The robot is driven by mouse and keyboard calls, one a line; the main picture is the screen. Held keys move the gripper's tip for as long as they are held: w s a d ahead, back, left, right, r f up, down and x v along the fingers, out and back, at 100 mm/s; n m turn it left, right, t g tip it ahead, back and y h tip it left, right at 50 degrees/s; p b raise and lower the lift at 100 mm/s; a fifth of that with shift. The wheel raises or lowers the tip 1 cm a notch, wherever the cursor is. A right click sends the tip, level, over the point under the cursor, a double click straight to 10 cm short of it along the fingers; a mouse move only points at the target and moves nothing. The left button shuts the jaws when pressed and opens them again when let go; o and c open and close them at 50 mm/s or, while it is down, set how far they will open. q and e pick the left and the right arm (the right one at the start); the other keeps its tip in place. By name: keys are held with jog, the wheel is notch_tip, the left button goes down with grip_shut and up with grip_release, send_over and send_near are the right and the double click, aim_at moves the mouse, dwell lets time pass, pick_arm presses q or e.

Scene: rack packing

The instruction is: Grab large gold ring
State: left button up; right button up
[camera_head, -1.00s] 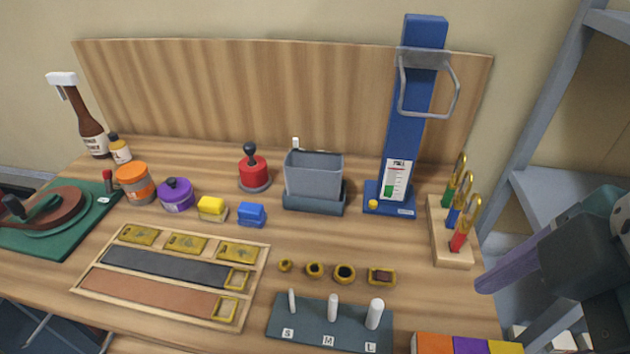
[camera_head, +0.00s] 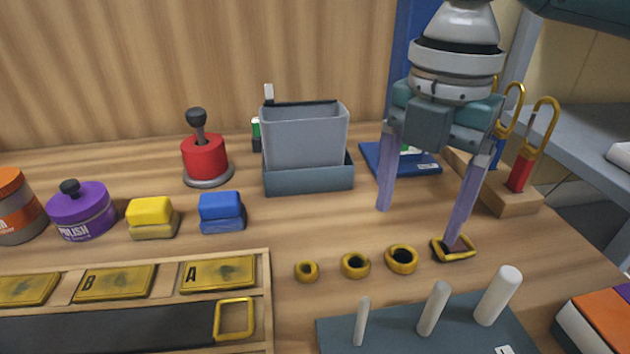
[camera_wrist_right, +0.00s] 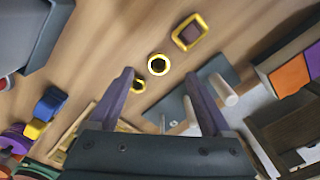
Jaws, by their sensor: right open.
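The large gold ring (camera_head: 402,260) is a round, thick band lying flat on the wooden table, the rightmost of three round rings in the head view. It also shows in the right wrist view (camera_wrist_right: 158,64), just beyond the gap between the fingertips. My right gripper (camera_head: 418,225) points down above the table near this ring, with its two purple fingers wide apart and nothing between them. One fingertip overlaps the square gold buckle (camera_head: 453,249) in the head view; I cannot tell if they touch. My left gripper is not in view.
A medium ring (camera_head: 355,265) and a small ring (camera_head: 306,271) lie left of the large one. A dark board with three white pegs (camera_head: 435,308) stands in front. A grey bin (camera_head: 305,135) is behind, and a stand with hooks (camera_head: 515,198) at right.

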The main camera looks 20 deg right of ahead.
aim_at(406, 244)
jog(key=f, duration=0.5)
jog(key=shift+s+a+f, duration=0.1)
jog(key=shift+a+f, duration=0.15)
jog(key=shift+a, duration=0.05)
grip_shut()
dwell(0.4)
